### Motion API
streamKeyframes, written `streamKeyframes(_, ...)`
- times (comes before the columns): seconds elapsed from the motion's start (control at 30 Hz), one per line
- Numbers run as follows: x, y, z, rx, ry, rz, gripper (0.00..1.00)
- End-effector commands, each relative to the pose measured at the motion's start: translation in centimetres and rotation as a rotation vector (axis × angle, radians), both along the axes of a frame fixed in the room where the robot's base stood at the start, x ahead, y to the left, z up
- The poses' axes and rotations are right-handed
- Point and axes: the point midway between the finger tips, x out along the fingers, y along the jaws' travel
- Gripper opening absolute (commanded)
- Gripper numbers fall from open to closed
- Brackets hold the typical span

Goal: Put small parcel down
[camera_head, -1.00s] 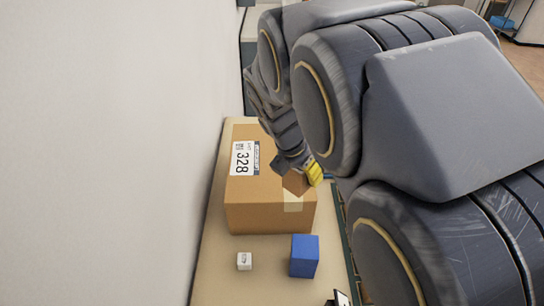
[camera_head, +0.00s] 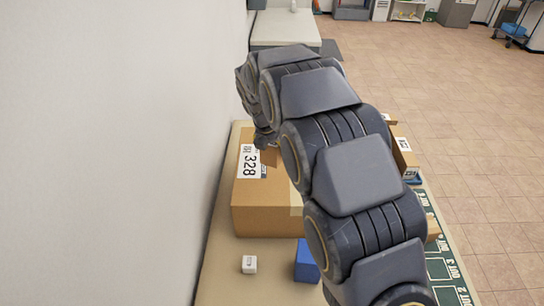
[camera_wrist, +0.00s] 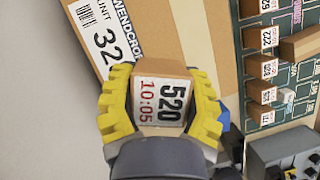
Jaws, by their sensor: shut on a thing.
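A large brown box (camera_head: 262,218) labelled 328 stands on the beige table by the wall. It lies behind the held parcel in the wrist view (camera_wrist: 188,30); I cannot tell the gap between them.
A white wall (camera_head: 110,150) borders the left.

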Motion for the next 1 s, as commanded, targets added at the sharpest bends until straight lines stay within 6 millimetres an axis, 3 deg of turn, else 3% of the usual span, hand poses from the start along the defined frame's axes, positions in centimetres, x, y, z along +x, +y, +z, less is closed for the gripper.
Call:
streamKeyframes(0.1, 1.0, 0.2, -1.3, -0.001, 0.002, -0.001, 0.16)
streamKeyframes(0.37, 2.1, 0.4, -2.6, 0.000, -0.002, -0.001, 0.16)
streamKeyframes(0.53, 1.9, 0.3, -5.2, -0.001, 0.001, -0.002, 0.16)
streamKeyframes(0.9, 1.9, 0.4, -5.7, -0.001, -0.001, -0.001, 0.16)
streamKeyframes(0.93, 1.9, 0.4, -5.7, -0.001, -0.001, -0.001, 0.58)
streamKeyframes(1.0, 1.9, 0.4, -5.6, -0.001, -0.001, -0.001, 0.79)
